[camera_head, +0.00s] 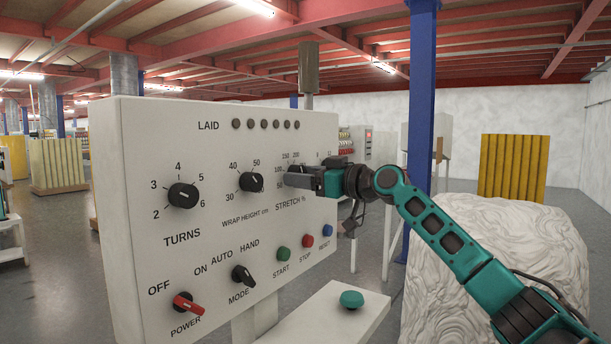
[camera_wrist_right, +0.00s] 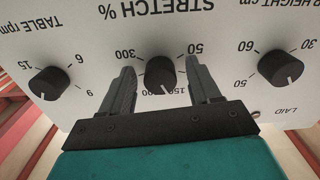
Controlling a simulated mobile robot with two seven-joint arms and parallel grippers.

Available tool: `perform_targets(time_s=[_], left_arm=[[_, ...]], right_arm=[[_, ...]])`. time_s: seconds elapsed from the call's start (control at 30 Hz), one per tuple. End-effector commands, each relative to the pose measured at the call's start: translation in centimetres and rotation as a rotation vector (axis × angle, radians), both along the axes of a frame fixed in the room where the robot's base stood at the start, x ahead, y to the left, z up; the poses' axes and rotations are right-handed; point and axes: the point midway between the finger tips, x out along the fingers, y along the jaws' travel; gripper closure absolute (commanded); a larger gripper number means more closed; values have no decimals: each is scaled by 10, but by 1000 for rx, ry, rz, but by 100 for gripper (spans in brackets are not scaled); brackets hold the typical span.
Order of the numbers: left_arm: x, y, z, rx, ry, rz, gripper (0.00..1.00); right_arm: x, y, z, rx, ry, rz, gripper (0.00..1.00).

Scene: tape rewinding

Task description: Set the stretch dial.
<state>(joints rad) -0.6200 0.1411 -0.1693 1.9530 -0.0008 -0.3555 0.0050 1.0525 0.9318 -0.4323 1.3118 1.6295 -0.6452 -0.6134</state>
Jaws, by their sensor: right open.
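The white control panel (camera_head: 215,130) stands in front of me. My right gripper (camera_head: 300,180) reaches in from the right over the STRETCH % dial and hides its knob in the head view. In the wrist view, which shows the panel upside down, the black stretch dial (camera_wrist_right: 161,74) lies between the two grey fingers of my open right gripper (camera_wrist_right: 160,82). The fingers stand apart on either side of the knob with a gap to each. The dial's white pointer mark faces the "150" side of the scale, partly hidden by the gripper. My left gripper is not in view.
Left of the stretch dial are the wrap height dial (camera_head: 251,182) and turns dial (camera_head: 183,195). Below are the mode switch (camera_head: 242,275), red power switch (camera_head: 187,304) and several push buttons. A wrapped white load (camera_head: 500,240) stands on the right, beside my right arm.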

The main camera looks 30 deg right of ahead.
Motion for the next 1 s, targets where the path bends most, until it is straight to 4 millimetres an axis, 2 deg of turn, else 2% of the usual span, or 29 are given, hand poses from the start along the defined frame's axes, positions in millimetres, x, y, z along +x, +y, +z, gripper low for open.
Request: perform_targets(time_s=[0.1, 0.67, 1.0], left_arm=[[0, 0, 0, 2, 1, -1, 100], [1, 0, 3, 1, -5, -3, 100], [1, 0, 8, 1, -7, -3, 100]], right_arm=[[0, 0, 0, 0, 0, 0, 40], [-1, 0, 0, 1, 0, 0, 94], [0, 0, 1, 51, 21, 1, 94]])
